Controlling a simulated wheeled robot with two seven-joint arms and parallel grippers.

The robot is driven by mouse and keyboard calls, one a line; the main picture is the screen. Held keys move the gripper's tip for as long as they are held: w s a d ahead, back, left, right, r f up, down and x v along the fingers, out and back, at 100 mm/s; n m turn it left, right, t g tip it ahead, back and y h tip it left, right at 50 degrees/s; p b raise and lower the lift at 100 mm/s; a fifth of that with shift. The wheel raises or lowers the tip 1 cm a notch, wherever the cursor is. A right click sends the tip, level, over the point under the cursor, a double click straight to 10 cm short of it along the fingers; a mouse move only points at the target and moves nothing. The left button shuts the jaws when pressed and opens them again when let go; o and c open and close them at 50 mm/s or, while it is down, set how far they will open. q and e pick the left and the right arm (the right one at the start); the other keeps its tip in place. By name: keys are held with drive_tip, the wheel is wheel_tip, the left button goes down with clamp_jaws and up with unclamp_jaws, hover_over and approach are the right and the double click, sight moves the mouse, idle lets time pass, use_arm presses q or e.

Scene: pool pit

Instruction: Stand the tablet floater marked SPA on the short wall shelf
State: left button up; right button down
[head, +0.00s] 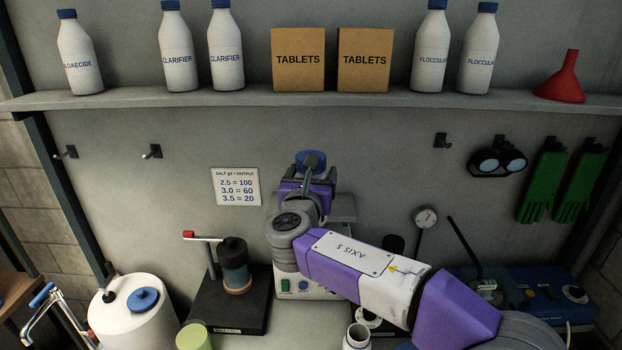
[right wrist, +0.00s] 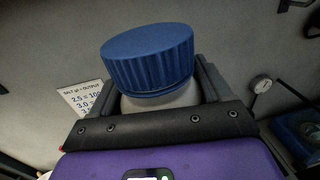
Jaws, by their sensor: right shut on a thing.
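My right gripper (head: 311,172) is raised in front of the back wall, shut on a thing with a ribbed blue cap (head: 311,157). In the right wrist view the blue cap (right wrist: 148,58) sits on a pale rounded body (right wrist: 160,98) between the two fingers (right wrist: 165,92), slightly tilted in the picture. No SPA marking shows on the visible part, so I cannot read which item it is. A short grey ledge (head: 342,207) on the wall shows partly behind and below my right gripper; my arm hides much of it. My left gripper is out of view.
A long upper shelf (head: 250,101) holds several bottles, two TABLETS boxes (head: 299,60) and a red funnel (head: 561,80). Below stand a white drum (head: 130,318), a dark stand (head: 228,305) and a gauge (head: 425,218). Goggles (head: 497,162) hang at right.

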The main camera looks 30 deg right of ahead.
drive_tip(key=p+x, duration=0.1)
drive_tip(key=x, duration=0.4)
drive_tip(key=w+a+p+x, duration=0.1)
drive_tip(key=x, duration=0.5)
drive_tip(key=p+x, duration=0.1)
drive_tip(key=x, duration=0.4)
drive_tip(key=shift+w+a, duration=0.25)
drive_tip(key=shift+w, duration=0.1)
wheel_tip(320, 180, down, 7)
drive_tip(key=b, duration=0.2)
drive_tip(key=shift+b, duration=0.3)
drive_tip(key=shift+w+f, duration=0.1)
drive_tip(key=shift+f, duration=0.15)
unclamp_jaws()
